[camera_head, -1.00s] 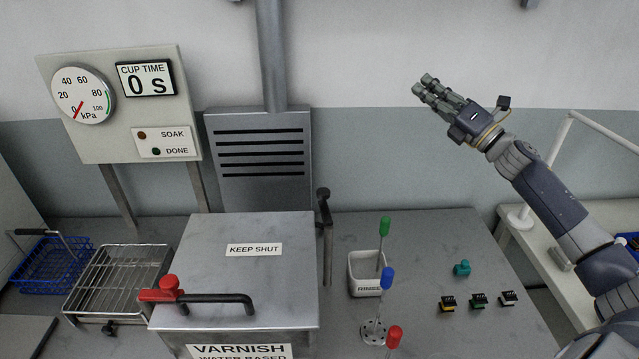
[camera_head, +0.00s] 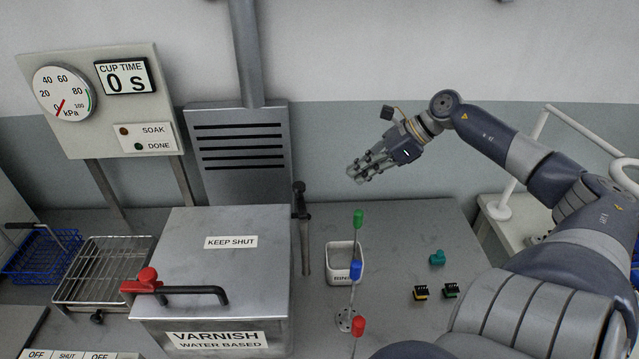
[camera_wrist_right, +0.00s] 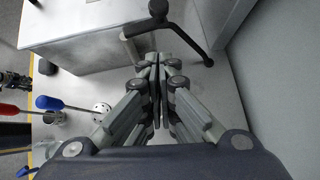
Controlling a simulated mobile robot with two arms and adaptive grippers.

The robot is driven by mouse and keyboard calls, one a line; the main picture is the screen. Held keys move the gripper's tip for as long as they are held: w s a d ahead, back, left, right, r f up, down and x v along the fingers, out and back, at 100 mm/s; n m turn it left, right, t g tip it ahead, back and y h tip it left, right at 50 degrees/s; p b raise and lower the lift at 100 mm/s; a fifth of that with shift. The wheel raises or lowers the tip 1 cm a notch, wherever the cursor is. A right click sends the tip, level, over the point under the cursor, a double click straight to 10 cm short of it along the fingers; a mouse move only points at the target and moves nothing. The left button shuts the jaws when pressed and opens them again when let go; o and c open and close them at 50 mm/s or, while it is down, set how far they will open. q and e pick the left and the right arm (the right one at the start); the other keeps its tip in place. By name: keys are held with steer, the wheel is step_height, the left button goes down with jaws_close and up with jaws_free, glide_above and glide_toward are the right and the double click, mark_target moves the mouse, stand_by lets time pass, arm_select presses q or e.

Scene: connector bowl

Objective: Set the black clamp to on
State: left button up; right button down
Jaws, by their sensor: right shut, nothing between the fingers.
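I take the black clamp (camera_head: 300,200) to be the dark upright lever with a round knob at the right side of the varnish tank. In the right wrist view its knob (camera_wrist_right: 158,9) and dark bar are at the top, beyond my fingertips. My right gripper (camera_head: 357,174) is shut and empty, to the right of the clamp and apart from it, fingers pointing left and down. It also shows in the right wrist view (camera_wrist_right: 155,62). My left gripper is not seen in the head view.
The varnish tank (camera_head: 225,265) has a red clamp (camera_head: 146,280) at its front left. Small connectors (camera_head: 421,292) lie to the right. A wire rack (camera_head: 100,270) is at left.

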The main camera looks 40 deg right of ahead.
mark_target(301, 200)
steer(key=w+a+f+b, duration=0.1)
steer(key=w+a+f, duration=0.4)
steer(key=w+a, duration=0.1)
steer(key=shift+w, duration=0.4)
stand_by(0.8)
steer(key=shift+f+b, duration=0.15)
steer(key=shift+b, duration=0.25)
steer(key=shift+w+a+n+b, duration=0.1)
steer(key=shift+w+n+b, duration=0.15)
steer(key=shift+n+b, duration=0.05)
